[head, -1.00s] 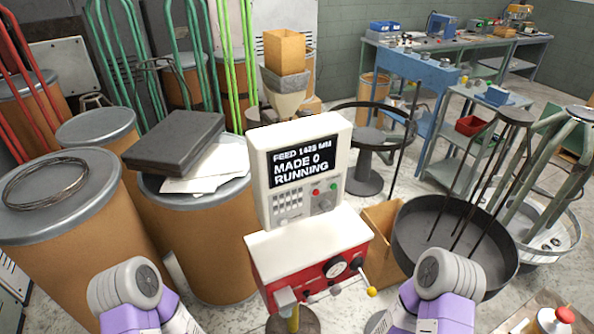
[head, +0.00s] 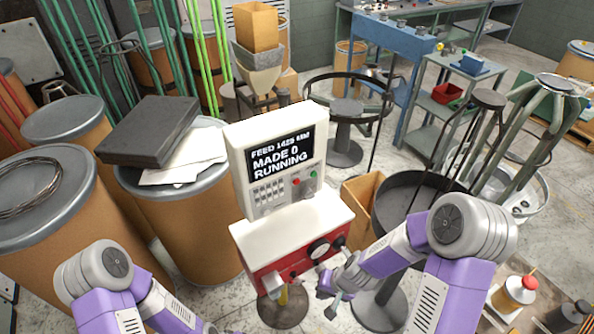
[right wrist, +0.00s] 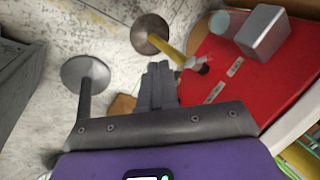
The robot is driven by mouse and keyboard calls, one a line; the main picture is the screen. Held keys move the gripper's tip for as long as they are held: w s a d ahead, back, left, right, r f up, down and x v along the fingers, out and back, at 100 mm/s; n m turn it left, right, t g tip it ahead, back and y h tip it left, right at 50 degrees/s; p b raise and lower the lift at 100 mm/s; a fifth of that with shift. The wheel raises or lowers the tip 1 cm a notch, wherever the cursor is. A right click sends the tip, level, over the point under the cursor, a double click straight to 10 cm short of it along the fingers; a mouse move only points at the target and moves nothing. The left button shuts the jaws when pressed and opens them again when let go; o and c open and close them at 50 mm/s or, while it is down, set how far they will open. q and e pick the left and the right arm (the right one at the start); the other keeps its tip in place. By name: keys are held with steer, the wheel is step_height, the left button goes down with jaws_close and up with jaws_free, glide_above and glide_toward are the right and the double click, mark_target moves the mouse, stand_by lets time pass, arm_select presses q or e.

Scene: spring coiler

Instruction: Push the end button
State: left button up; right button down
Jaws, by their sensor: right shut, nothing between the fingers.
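The spring coiler shows in the head view as a red cabinet (head: 272,267) with a white top and a white console (head: 243,150). Its screen (head: 280,158) reads "MADE 0" and "RUNNING". A red button (head: 296,182) and a green button (head: 313,173) sit below the screen; no label marks either as the end button. My right gripper (head: 332,308) is low in front of the cabinet, at its right. In the right wrist view its fingers (right wrist: 157,85) are shut and empty, apart from the red cabinet face (right wrist: 232,85). My left gripper is out of view.
A dark round pan (head: 400,195) and a cardboard box (head: 362,190) stand right of the cabinet. Brown drums (head: 195,225) stand close on the left. In the wrist view, a yellow post (right wrist: 172,52) and grey stand (right wrist: 85,75) are near the fingers.

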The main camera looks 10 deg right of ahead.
mark_target(297, 182)
arm_select(q)
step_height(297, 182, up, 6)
steer(key=p, duration=0.5)
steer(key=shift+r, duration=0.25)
arm_select(e)
steer(key=w+r+m+t+y, duration=0.1)
steer(key=w+r+t, duration=0.1)
steer(key=r, duration=1.1)
steer(key=w+r+t+y, duration=0.1)
steer(key=w+r+t, duration=0.2)
steer(key=r, duration=1.1)
steer(key=shift+w+d+r+m+y, duration=0.25)
steer(key=shift+w+d+m+y, duration=0.2)
steer(key=shift+w, duration=0.5)
arm_select(q)
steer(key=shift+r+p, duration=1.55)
steer(key=shift+p, duration=0.05)
arm_select(e)
steer(key=w+a, duration=0.3)
steer(key=w, duration=0.5)
steer(key=shift+w, duration=0.15)
steer(key=shift+w+a, duration=0.15)
steer(key=shift+w, duration=0.25)
